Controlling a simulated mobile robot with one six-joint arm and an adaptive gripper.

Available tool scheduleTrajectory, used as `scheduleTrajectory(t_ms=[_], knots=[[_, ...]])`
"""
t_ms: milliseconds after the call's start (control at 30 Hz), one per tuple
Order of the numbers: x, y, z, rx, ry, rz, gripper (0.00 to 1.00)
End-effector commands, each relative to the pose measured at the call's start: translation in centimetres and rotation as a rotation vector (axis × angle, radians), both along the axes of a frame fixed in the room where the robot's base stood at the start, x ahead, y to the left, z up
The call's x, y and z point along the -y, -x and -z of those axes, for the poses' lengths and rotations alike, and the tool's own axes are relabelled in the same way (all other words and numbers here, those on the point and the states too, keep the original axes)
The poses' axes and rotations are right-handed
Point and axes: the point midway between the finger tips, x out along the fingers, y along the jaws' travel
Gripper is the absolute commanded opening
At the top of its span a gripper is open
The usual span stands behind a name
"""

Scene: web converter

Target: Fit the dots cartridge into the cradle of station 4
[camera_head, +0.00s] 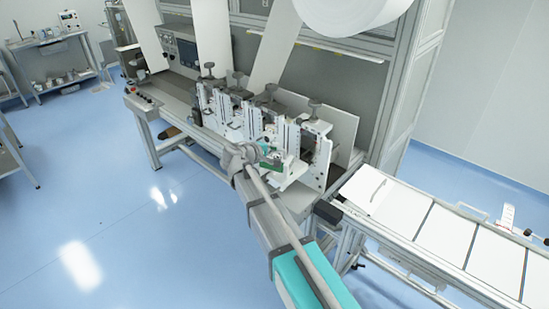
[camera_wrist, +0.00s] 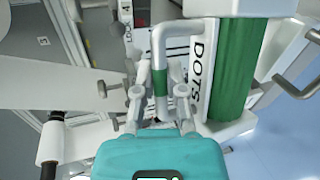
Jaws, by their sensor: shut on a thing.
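The dots cartridge (camera_wrist: 200,78) has a white plate lettered DOTS, a green roller and a white bent handle with a green band. It fills the right of the wrist view; a bit of its green (camera_head: 271,163) shows in the head view. My gripper (camera_wrist: 159,92) is shut on the handle, one finger each side of the green band. I cannot tell whether the cartridge touches the cradle.
A row of white stations with dark knobs (camera_head: 316,103) stands along the machine bench. A white conveyor (camera_head: 446,229) lies at the right. White web strips (camera_head: 272,45) come down behind the stations. The blue floor (camera_head: 90,190) at left is clear.

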Motion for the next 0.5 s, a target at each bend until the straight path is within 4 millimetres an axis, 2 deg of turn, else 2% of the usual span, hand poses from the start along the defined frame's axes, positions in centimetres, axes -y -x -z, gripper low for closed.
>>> scheduleTrajectory(t_ms=[233, 500], knots=[[1.0, -0.3, 1.4, 0.001, 0.001, 0.002, 0.00], [0.8, -0.3, 3.5, 0.001, 0.001, 0.001, 0.00]])
